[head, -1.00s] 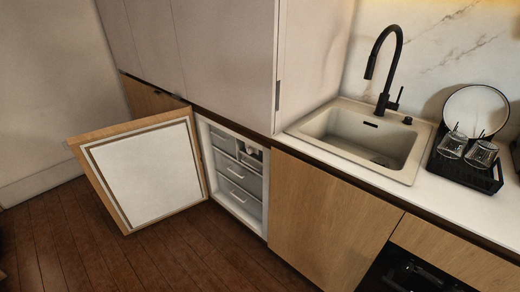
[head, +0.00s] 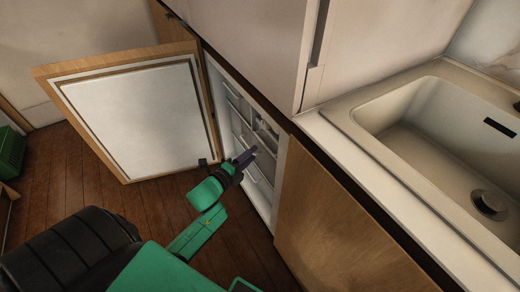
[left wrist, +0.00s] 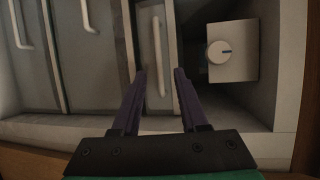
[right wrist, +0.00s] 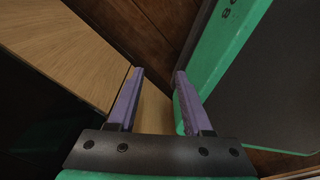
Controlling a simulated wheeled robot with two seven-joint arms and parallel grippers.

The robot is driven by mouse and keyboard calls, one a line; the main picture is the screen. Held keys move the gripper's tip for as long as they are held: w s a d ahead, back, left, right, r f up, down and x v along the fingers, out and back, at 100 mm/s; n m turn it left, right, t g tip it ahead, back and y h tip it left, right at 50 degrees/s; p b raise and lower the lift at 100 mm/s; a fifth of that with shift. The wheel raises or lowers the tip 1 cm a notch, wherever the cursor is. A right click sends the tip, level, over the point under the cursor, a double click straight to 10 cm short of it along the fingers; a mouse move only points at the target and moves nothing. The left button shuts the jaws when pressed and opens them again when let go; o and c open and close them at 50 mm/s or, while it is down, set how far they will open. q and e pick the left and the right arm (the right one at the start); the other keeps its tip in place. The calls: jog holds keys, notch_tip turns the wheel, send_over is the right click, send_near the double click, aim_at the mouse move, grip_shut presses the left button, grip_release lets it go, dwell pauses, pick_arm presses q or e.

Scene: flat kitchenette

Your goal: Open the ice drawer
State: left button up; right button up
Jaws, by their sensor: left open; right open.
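The open fridge cabinet (head: 270,200) shows grey drawers with white handles. In the left wrist view a narrow drawer (left wrist: 140,25) with a white bar handle (left wrist: 158,50) lies beside a white box with a dial (left wrist: 232,52). No label shows which drawer is the ice drawer. My left gripper (left wrist: 160,72) is open in front of the narrow drawer, with the handle between its fingers in the picture. I cannot tell whether the fingers reach around it. In the head view the left gripper (head: 246,158) is at the cabinet opening and hides part of the drawers. My right gripper (right wrist: 158,72) is open and empty.
The fridge door (head: 140,120) stands wide open on the left. A wooden cabinet front (head: 335,225) is to the right, below the counter and sink (head: 430,140). Wider drawers (left wrist: 80,70) are left in the left wrist view. A green crate (head: 10,150) stands at far left.

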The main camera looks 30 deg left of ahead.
pick_arm(q)
jog(key=a+x, duration=0.1)
jog(key=x, duration=0.5)
jog(key=shift+w+d+b, duration=0.2)
jog(key=shift+d+b, duration=0.15)
jog(key=shift+d, duration=0.15)
jog(key=shift+f, duration=0.1)
jog(key=shift+c, duration=0.3)
grip_shut()
dwell(0.3)
